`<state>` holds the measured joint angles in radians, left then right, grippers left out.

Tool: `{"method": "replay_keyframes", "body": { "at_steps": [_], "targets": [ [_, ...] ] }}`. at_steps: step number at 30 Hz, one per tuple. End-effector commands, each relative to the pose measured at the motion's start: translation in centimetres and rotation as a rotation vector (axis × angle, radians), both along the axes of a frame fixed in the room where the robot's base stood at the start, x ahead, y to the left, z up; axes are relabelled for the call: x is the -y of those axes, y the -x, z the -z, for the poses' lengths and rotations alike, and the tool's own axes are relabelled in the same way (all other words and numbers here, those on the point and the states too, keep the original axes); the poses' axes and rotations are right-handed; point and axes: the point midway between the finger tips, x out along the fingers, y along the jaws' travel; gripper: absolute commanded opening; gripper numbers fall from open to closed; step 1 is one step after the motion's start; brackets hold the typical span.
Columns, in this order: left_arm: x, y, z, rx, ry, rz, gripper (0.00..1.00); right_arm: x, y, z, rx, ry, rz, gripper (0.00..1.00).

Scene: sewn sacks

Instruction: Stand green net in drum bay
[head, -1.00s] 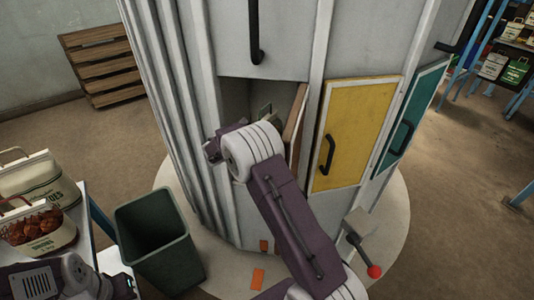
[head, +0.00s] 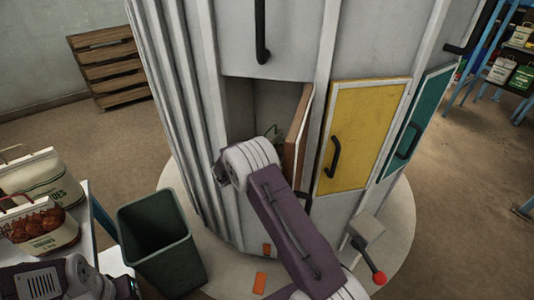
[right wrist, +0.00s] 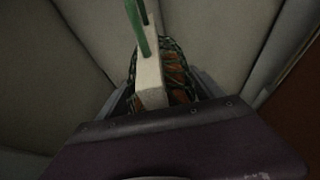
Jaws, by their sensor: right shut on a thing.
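The green net (right wrist: 176,72) shows in the right wrist view as dark green mesh over orange contents, with a pale strip and green handles at its top. My right gripper (right wrist: 163,92) is shut on it, its fingers on both sides. They are inside the open drum bay (head: 277,97), between pale walls. Whether the net touches the bay floor is hidden. In the head view my right wrist mostly covers the gripper, and only a small greenish bit (head: 271,131) shows. My left gripper (head: 125,288) is at the lower left; its fingers cannot be made out.
The bay's brown-edged door (head: 297,130) stands open on the right, close to my arm. Yellow (head: 358,130) and teal (head: 418,120) doors are shut. A dark green bin (head: 160,240) stands before the drum. Sacks (head: 40,190) are on the left table. A red-knobbed lever (head: 377,277) is at lower right.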

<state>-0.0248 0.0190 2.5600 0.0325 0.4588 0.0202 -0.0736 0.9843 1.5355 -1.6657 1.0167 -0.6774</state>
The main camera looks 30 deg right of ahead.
Motion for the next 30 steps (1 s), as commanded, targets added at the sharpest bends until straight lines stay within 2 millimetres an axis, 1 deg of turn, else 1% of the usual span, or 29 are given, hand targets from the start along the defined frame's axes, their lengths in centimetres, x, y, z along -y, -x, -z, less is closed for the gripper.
{"method": "replay_keyframes", "body": {
  "at_steps": [1, 2, 3, 10, 12, 14, 17, 21, 24, 27, 30],
  "targets": [
    [0.0, 0.0, 0.1, 0.000, 0.000, 0.000, 0.00, 0.0, 0.0, 0.1, 0.000, 0.000, 0.000, 0.85],
    [0.0, 0.0, 0.0, 0.000, 0.000, 0.000, 0.00, 0.0, 0.0, 0.1, 0.000, 0.000, 0.000, 0.93],
    [0.0, 0.0, 0.0, 0.000, 0.000, 0.000, 0.00, 0.0, 0.0, 0.1, 0.000, 0.000, 0.000, 0.98],
    [0.0, 0.0, 0.0, 0.000, 0.000, 0.000, 0.00, 0.0, 0.0, 0.0, 0.000, 0.000, 0.000, 0.98],
    [0.0, 0.0, -0.2, 0.000, 0.000, 0.000, 0.00, 0.0, 0.0, -0.3, 0.000, 0.000, 0.000, 0.98],
    [0.0, 0.0, -0.1, 0.000, 0.000, 0.000, 0.00, -0.5, 0.2, -0.4, 0.001, 0.000, -0.002, 0.98],
    [0.0, 0.0, -0.3, 0.000, 0.000, 0.000, 0.00, -2.2, 1.0, -1.2, 0.001, 0.000, -0.004, 0.98],
    [0.0, 0.0, -0.5, 0.000, 0.000, 0.000, 0.00, -5.3, 2.6, -2.7, 0.001, 0.000, -0.005, 0.98],
    [0.0, 0.0, -0.7, 0.000, 0.000, 0.000, 0.00, -7.2, 3.7, -3.6, 0.001, 0.000, -0.004, 0.98],
    [0.0, 0.0, -0.8, 0.000, 0.000, 0.000, 0.00, -8.7, 4.5, -4.2, 0.001, 0.000, -0.003, 0.98],
    [0.0, 0.0, -0.8, 0.000, 0.000, 0.000, 0.00, -9.5, 5.0, -4.6, 0.001, 0.000, -0.002, 0.98]
  ]
}}
